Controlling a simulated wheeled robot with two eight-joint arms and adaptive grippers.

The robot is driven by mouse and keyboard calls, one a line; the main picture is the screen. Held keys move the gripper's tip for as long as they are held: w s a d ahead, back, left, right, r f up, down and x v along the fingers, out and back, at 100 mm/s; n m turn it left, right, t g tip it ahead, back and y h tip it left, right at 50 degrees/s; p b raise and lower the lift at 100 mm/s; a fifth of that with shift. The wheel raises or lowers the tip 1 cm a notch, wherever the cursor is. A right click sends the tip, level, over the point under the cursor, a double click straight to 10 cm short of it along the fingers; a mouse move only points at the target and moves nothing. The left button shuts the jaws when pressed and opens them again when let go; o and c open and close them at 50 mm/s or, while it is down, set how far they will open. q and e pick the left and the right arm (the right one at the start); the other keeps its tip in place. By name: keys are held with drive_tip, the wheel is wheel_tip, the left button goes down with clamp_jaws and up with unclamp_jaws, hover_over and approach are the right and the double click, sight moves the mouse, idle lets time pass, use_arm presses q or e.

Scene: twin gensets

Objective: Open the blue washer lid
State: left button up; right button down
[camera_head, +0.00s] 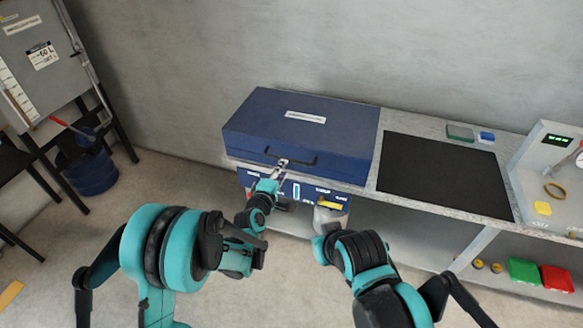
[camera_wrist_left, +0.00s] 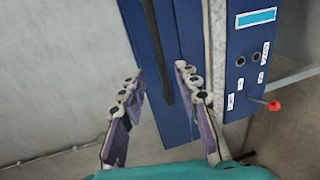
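The blue washer lid (camera_head: 300,125) is shut, a wide box-like cover with a white label on top. A black bar handle (camera_head: 291,160) runs along its front face. My left gripper (camera_head: 281,167) is at the left part of this handle. In the left wrist view, the left gripper (camera_wrist_left: 160,75) is open, its two fingers apart. The dark handle (camera_wrist_left: 157,45) extends into the space between the fingertips, against the blue lid front (camera_wrist_left: 185,30). I cannot tell whether either finger touches it. My right arm reaches in at lower centre; its fingers do not show.
The washer's control panel (camera_wrist_left: 245,60) with a red knob (camera_wrist_left: 273,105) lies below the lid. A grey counter with a black mat (camera_head: 445,172) extends to the right. A blue bucket (camera_head: 92,172) stands on the floor at left. A wall rises behind the washer.

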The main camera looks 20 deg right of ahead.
sight(289, 160)
use_arm(q)
drive_tip(key=b+x, duration=0.2)
drive_tip(key=x, duration=0.5)
drive_tip(key=shift+w+d+f, duration=0.15)
drive_tip(key=shift+w+d, duration=0.05)
drive_tip(key=shift+w, duration=0.1)
clamp_jaws()
